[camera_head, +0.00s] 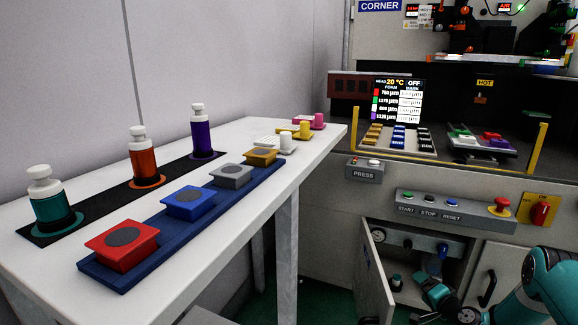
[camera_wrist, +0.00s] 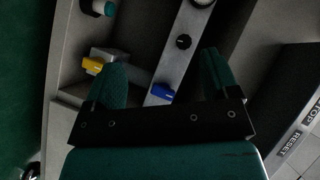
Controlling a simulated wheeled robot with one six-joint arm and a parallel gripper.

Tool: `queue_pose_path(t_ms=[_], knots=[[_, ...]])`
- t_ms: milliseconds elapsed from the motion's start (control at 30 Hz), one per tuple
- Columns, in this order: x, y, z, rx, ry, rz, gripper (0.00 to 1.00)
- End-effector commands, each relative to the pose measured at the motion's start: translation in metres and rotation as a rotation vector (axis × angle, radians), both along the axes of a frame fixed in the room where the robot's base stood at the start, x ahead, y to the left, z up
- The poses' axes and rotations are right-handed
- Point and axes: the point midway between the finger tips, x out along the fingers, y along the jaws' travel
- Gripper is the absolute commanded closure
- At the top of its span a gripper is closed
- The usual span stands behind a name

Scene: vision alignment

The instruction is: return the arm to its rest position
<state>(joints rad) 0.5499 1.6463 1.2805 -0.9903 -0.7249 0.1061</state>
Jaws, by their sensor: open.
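My gripper (camera_wrist: 164,62) is open in the wrist view, with its two dark teal fingers spread apart. A blue handle (camera_wrist: 162,91) and a yellow handle (camera_wrist: 93,65) appear beyond and around the fingers; contact cannot be told. My teal arm (camera_head: 548,283) enters the head view at the lower right and reaches down to the open cabinet (camera_head: 460,285) under the machine. The gripper's fingers are not clear in the head view.
The cabinet door (camera_head: 374,275) stands open left of my arm. A black knob (camera_wrist: 183,42) is inside the cabinet. A button panel (camera_head: 455,211) is above the opening. A white table (camera_head: 190,245) with colored bottles and blocks stands at left.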

Motion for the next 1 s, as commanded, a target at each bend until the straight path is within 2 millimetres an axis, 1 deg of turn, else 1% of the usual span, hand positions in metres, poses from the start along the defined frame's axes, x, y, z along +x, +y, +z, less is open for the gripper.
queue_pose_path(t_ms=[33, 67, 100, 167, 200, 267, 300, 367, 400, 467, 500, 567, 600, 667, 700, 767, 800, 867, 900, 967, 1000], knots=[[0.011, 0.014, 0.027, -0.052, 0.031, 0.066, 0.19], [0.015, 0.023, 0.039, -0.083, 0.056, 0.104, 0.19], [0.017, 0.034, 0.055, -0.125, 0.09, 0.153, 0.19], [0.018, 0.051, 0.08, -0.187, 0.141, 0.221, 0.19], [0.016, 0.062, 0.097, -0.228, 0.176, 0.266, 0.19], [0.009, 0.079, 0.121, -0.288, 0.229, 0.329, 0.19], [0.001, 0.089, 0.137, -0.329, 0.265, 0.366, 0.19], [-0.012, 0.104, 0.16, -0.389, 0.319, 0.421, 0.19], [-0.024, 0.113, 0.175, -0.43, 0.356, 0.456, 0.19], [-0.045, 0.125, 0.197, -0.488, 0.413, 0.502, 0.19], [-0.06, 0.133, 0.211, -0.525, 0.449, 0.531, 0.19], [-0.087, 0.142, 0.231, -0.581, 0.507, 0.57, 0.19], [-0.106, 0.147, 0.243, -0.617, 0.545, 0.594, 0.19], [-0.136, 0.153, 0.258, -0.669, 0.601, 0.623, 0.19], [-0.155, 0.155, 0.267, -0.699, 0.637, 0.639, 0.19], [-0.183, 0.156, 0.279, -0.739, 0.685, 0.659, 0.19], [-0.201, 0.157, 0.285, -0.762, 0.716, 0.668, 0.19], [-0.227, 0.156, 0.293, -0.795, 0.76, 0.682, 0.19], [-0.243, 0.155, 0.298, -0.814, 0.787, 0.688, 0.19], [-0.267, 0.153, 0.304, -0.841, 0.825, 0.696, 0.19], [-0.283, 0.151, 0.307, -0.859, 0.85, 0.7, 0.19]])
